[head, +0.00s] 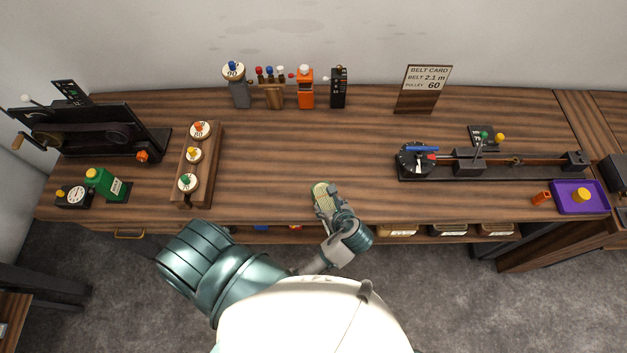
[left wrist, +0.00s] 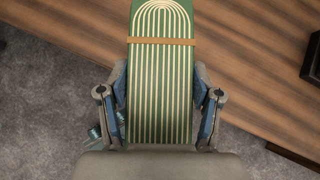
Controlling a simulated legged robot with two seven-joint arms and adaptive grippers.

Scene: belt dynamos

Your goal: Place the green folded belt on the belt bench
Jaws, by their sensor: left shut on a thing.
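The green folded belt (left wrist: 160,80) has cream stripes and a brown band across it. My left gripper (left wrist: 160,105) is shut on it, with one finger on each side, in the left wrist view. In the head view the belt (head: 322,196) shows as a small pale green strip at the tip of my left gripper (head: 333,208), over the front edge of the wooden bench (head: 300,150). I cannot tell whether the belt touches the bench top. My right gripper is not in view.
A wooden block with three round dials (head: 194,156) stands left of the belt. A long black device (head: 490,165) and a purple tray (head: 567,208) are at the right. A belt card (head: 424,88) and several small devices stand at the back. The bench middle is clear.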

